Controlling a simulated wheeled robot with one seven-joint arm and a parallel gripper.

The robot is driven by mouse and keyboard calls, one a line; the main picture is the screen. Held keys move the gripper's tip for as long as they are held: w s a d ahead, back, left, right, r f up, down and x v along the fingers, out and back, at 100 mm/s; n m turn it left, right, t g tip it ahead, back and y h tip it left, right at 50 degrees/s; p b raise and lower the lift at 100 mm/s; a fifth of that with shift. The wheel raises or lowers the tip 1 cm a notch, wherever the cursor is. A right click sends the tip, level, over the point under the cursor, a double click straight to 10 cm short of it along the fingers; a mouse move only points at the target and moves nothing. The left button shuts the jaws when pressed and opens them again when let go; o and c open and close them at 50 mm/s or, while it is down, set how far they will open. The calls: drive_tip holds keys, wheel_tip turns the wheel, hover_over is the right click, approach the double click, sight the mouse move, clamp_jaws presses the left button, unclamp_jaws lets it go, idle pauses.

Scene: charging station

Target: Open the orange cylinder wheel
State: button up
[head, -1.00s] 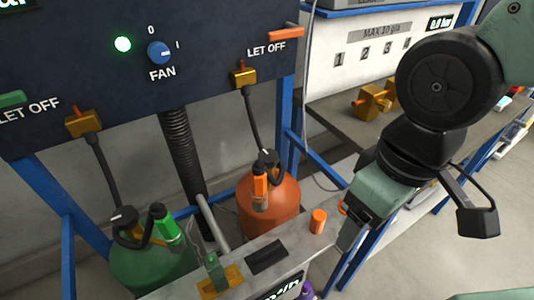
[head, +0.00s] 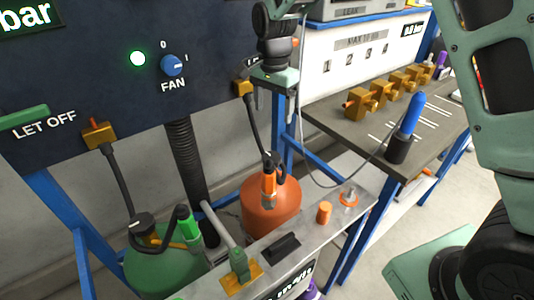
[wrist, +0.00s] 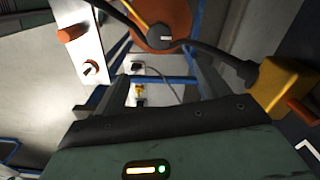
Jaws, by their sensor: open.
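The orange cylinder (head: 270,213) stands behind the grey ledge, right of the green cylinder. Its black wheel (head: 268,160) is on top, partly hidden by the orange regulator (head: 269,185) and the hose. In the wrist view the wheel (wrist: 160,38) has a white mark and sits at the edge of the orange body (wrist: 176,17). My gripper (head: 275,99) is open and empty, fingers pointing down, in front of the right part of the dark panel. It is above the wheel in the picture and apart from it.
A brass connector (head: 243,88) with a hose is close to my gripper's left. The green cylinder (head: 165,272) stands left. An orange cap (head: 324,212) is on the grey ledge (head: 352,178). A table (head: 420,132) with brass blocks and a blue-handled tool is at right.

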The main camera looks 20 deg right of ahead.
sight(273, 156)
wheel_tip(273, 156, down, 16)
drive_tip(key=shift+r+p, duration=0.2)
drive_tip(key=shift+p, duration=0.45)
drive_tip(key=shift+s, duration=0.1)
drive_tip(key=c, duration=1)
